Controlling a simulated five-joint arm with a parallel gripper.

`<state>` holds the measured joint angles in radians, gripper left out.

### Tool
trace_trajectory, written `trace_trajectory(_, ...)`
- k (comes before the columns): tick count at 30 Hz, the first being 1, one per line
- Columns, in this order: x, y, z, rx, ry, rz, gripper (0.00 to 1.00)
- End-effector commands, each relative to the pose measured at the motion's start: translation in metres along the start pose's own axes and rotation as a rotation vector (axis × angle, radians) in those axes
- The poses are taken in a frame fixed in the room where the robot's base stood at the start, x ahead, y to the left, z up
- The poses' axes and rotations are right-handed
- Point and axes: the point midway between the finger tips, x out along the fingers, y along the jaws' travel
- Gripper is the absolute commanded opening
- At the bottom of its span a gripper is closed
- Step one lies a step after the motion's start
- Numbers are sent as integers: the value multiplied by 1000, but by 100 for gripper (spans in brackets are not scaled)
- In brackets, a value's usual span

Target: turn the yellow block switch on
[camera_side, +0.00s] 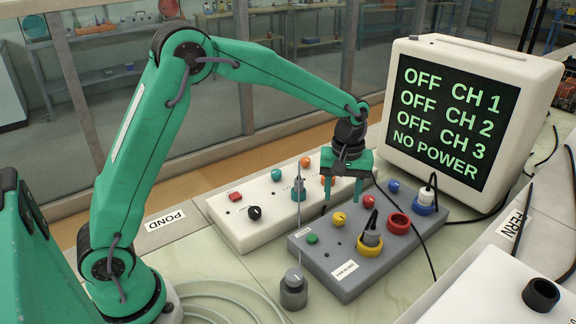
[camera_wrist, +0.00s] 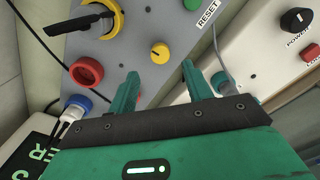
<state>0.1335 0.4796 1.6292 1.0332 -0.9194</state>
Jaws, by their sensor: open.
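The yellow switch is a small round yellow knob (camera_side: 338,218) on the sloped top of the grey box (camera_side: 345,287). In the wrist view the yellow knob (camera_wrist: 160,52) shows a dark pointer line and sits just beyond the gap between my fingertips. My gripper (camera_side: 343,201) points down over the grey box, with its two fingers apart and nothing between them. In the wrist view my gripper (camera_wrist: 160,72) is also open, and its fingers look clear of the knob. The screen (camera_side: 440,115) reads OFF for CH 1, CH 2 and CH 3, and NO POWER.
A white box (camera_side: 240,225) with a black knob (camera_side: 254,212) stands behind.

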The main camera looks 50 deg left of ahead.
Motion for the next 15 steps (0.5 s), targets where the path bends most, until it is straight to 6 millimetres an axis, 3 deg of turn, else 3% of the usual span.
trace_trajectory(15,58,-1,0,1,-1,-2,50)
